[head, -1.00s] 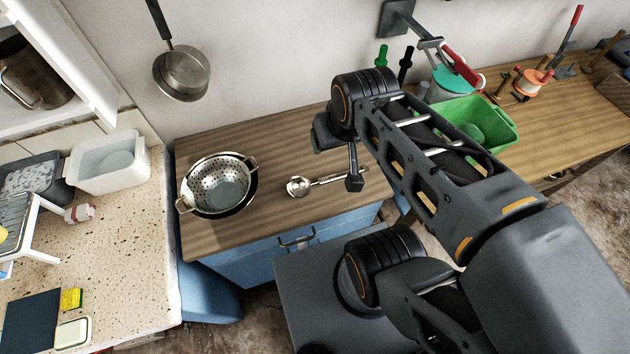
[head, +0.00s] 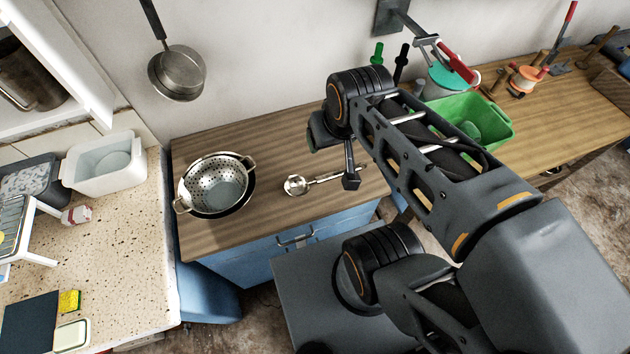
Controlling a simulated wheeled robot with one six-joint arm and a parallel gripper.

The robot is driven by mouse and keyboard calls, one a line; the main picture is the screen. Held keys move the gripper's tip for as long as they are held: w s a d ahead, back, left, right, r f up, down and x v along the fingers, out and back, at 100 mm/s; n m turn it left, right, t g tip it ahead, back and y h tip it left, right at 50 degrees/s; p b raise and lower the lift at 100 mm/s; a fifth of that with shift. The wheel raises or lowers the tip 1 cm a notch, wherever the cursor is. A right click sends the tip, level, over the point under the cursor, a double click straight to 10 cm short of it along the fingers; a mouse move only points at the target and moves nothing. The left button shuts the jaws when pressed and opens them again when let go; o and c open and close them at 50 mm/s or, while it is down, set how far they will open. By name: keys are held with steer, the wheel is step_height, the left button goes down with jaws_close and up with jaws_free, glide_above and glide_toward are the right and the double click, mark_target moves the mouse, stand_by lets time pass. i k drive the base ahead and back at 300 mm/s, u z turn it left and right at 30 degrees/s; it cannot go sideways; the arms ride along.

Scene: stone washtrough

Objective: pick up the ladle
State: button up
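The ladle (head: 297,185) is a shiny metal one lying on the wooden counter, to the right of the colander. Its bowl points left and its handle runs right, passing behind my gripper in this view. My gripper (head: 351,180) points down over the handle end of the ladle. Only one finger shows clearly, so I cannot tell whether it is open or shut, or whether it touches the handle.
A metal colander (head: 218,182) sits in a bowl on the counter's left. A green bin (head: 490,118) stands at the back right, behind my arm. A pan (head: 177,72) hangs on the wall. The wood between colander and ladle is clear.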

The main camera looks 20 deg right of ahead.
mark_target(297, 186)
steer(key=k, duration=1)
steer(key=u, duration=1.25)
steer(key=i, duration=1.1)
steer(key=z, duration=2)
